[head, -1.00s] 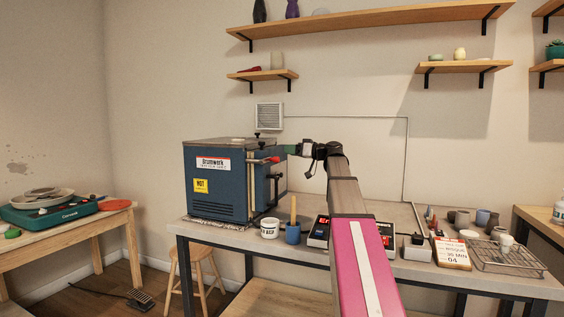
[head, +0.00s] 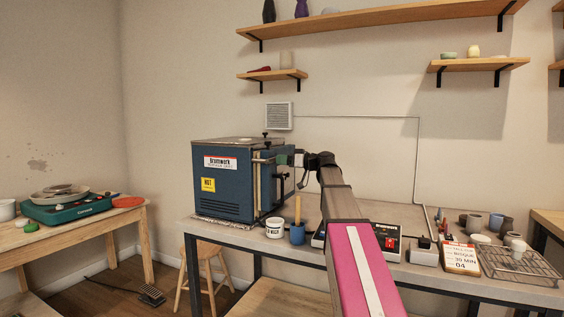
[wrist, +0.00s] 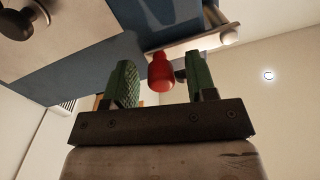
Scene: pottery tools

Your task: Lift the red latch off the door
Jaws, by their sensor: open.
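The red latch (wrist: 161,72) shows in the wrist view as a rounded red knob on the end of a pale bar at the blue door. My gripper (wrist: 158,82) is open, with a green finger on each side of the knob. The knob lies in the gap, and I see no clear grip on it. In the head view my gripper (head: 290,158) is at the upper right of the blue kiln (head: 222,197), by its door side. It hides the red knob there. The door's front face is turned mostly away from the head camera.
The kiln stands on a grey workbench (head: 262,237). A black knob (wrist: 24,20) shows near the kiln in the wrist view. A wire rack (head: 520,263) is at the right.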

